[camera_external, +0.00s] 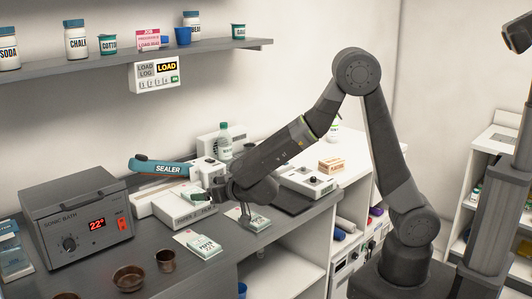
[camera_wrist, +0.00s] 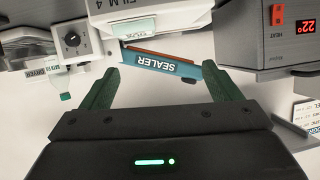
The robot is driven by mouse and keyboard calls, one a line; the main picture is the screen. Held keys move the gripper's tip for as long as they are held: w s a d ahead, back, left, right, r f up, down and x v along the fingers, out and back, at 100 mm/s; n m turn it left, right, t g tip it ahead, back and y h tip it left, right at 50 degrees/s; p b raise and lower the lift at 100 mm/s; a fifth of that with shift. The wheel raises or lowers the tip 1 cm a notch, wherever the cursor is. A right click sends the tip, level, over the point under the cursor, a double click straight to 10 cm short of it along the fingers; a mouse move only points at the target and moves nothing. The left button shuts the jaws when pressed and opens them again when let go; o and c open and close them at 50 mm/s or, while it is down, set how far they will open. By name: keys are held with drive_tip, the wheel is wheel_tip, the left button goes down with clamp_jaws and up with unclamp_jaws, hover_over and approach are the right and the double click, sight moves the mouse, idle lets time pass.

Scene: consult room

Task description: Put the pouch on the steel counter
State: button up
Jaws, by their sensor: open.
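Two white pouches with green print lie flat on the grey counter (camera_external: 150,228), one in front (camera_external: 204,246) and one (camera_external: 256,221) farther right, below my arm. A pale pouch-like piece (camera_external: 182,197) lies at the sealer, just left of my gripper. In the wrist view a pale printed edge (camera_wrist: 133,43) shows between the white film unit and the blue sealer arm. My gripper (camera_external: 207,197) is open beside the sealer, above the counter. In the wrist view its two fingers (camera_wrist: 161,76) are spread wide with nothing held between them. I cannot tell which pouch is meant.
The sealer's blue arm (camera_external: 160,167) rises behind the film unit (camera_external: 185,212). The sonic bath (camera_external: 75,217) stands to the left, with copper cups (camera_external: 129,279) in front.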

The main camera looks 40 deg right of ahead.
sight(190, 193)
drive_tip(key=shift+h, duration=0.8)
drive_tip(key=x, duration=0.4)
drive_tip(key=d+x, duration=0.1)
drive_tip(key=x, duration=0.3)
drive_tip(key=d+p+x, duration=0.1)
drive_tip(key=x, duration=0.4)
drive_tip(key=shift+s+d+f, duration=0.1)
drive_tip(key=shift+f, duration=0.3)
drive_tip(key=shift+c, duration=0.4)
